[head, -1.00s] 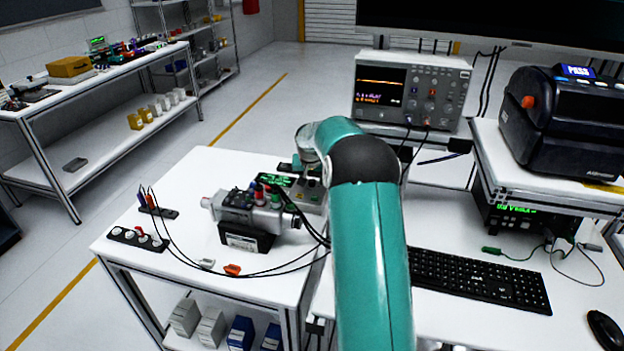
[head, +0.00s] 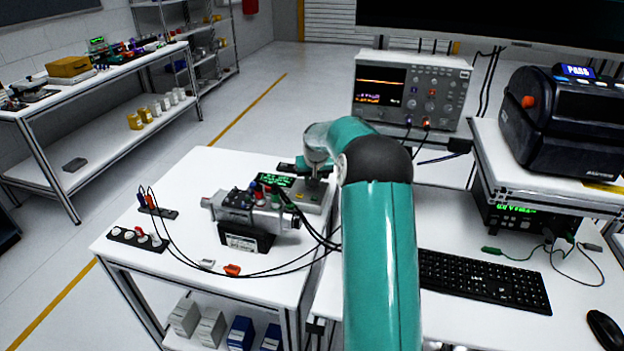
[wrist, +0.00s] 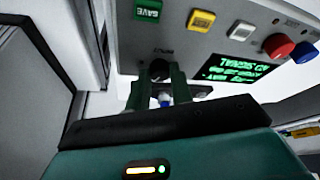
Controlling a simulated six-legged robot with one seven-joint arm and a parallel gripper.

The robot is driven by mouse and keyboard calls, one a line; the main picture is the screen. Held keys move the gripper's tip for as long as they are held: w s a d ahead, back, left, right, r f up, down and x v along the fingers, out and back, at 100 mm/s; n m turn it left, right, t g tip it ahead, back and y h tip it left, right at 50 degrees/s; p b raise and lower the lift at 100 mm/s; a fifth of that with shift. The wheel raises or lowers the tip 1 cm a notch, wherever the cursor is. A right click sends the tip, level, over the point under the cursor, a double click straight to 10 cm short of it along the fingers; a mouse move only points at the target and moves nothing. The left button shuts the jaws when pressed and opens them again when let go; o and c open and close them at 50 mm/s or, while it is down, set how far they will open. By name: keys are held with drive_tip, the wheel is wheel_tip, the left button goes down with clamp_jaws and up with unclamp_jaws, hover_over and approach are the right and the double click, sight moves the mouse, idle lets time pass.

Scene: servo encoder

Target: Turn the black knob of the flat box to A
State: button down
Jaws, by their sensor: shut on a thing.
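The flat box (head: 312,197) is a grey panel lying near the back right of the white table in the head view. In the wrist view, the box (wrist: 225,35) fills the upper part, with green, yellow and white buttons, red and blue sockets and a green-lettered screen (wrist: 238,66). The black knob (wrist: 159,67) is at its edge, between the two green fingers of my gripper (wrist: 161,88). My gripper is shut on the knob, and the fingers hide its sides. I cannot read the knob's pointer or the letter marks.
A grey motor-like device (head: 248,213) on a black stand (head: 245,238) is left of the box, with cables running from it. An oscilloscope (head: 411,90) stands behind. A keyboard (head: 482,280) lies to the right.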

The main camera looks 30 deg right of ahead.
drive_tip(key=n, duration=0.2)
drive_tip(key=n+y, duration=0.1)
drive_tip(key=n, duration=0.1)
drive_tip(key=n+y, duration=0.1)
drive_tip(key=shift+s+d+n, duration=0.1)
drive_tip(key=shift+d+n, duration=0.15)
drive_tip(key=shift+n, duration=0.15)
idle(0.3)
drive_tip(key=c, duration=1.2)
unclamp_jaws()
drive_tip(key=shift+c, duration=0.2)
drive_tip(key=shift+r, duration=0.15)
